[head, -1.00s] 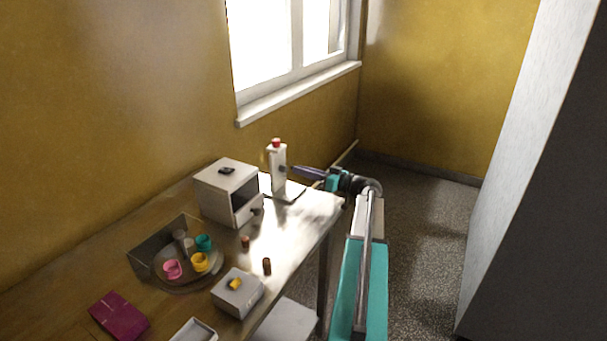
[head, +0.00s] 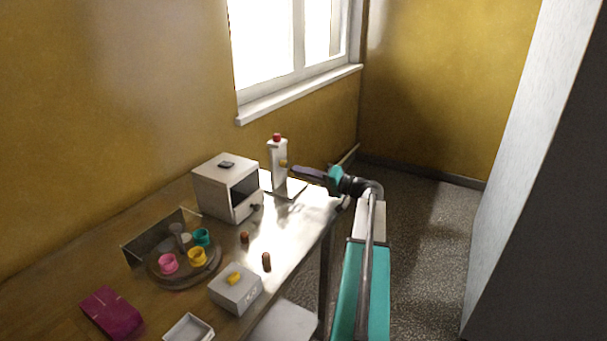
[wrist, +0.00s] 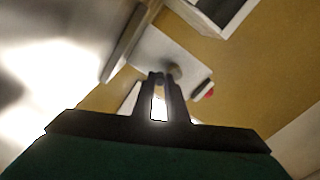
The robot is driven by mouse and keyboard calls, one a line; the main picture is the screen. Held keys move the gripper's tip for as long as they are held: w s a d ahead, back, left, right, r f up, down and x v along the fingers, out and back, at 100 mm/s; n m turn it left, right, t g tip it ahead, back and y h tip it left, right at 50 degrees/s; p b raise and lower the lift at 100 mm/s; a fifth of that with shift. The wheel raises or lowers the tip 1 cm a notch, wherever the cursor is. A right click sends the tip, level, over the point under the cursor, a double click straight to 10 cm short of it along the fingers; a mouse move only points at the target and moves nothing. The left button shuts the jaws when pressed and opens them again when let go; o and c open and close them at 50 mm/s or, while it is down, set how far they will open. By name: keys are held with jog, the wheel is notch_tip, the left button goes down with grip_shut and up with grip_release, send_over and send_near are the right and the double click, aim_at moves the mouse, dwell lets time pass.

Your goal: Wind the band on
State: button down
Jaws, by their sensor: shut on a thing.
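A white upright post (head: 278,168) with a red cap (head: 277,138) stands on a flat base plate (head: 289,189) at the table's far end. A small round knob (head: 283,163) sticks out of its right side; it looks tan in the head view. My gripper (head: 291,168) reaches in from the right at the knob. In the wrist view, the fingertips (wrist: 162,78) are close together at the knob (wrist: 174,70), with a bright gap further back between the fingers. The fingers partly hide the contact. I cannot make out a band on the post.
A white cabinet (head: 212,192) with an open front stands left of the post. Nearer are a round tray (head: 181,282) with pink, yellow and teal cups, two brown cylinders, a grey box (head: 236,297) with a yellow knob, a magenta booklet (head: 112,312) and a white tray (head: 189,330).

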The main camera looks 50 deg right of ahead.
aim_at(287, 174)
jog(key=m, duration=0.2)
jog(key=a+m+p, duration=0.1)
jog(key=m, duration=0.3)
jog(key=shift+s+a+f, duration=0.15)
jog(key=shift+s+a, duration=0.05)
jog(key=shift+s, duration=0.05)
jog(key=m+p, duration=0.2)
jog(key=m, duration=0.1)
jog(key=a+m+p, duration=0.1)
jog(key=m, duration=0.2)
jog(key=shift+s+a+m+p, duration=0.15)
jog(key=shift+a+m+p, duration=0.05)
jog(key=shift+m+p, duration=0.2)
jog(key=c, duration=1.8)
grip_release()
jog(key=shift+o, duration=0.2)
jog(key=shift+s, duration=0.15)
jog(key=b+v, duration=0.2)
jog(key=v, duration=1.1)
jog(key=shift+s+b, duration=0.25)
jog(key=shift+b, duration=0.05)
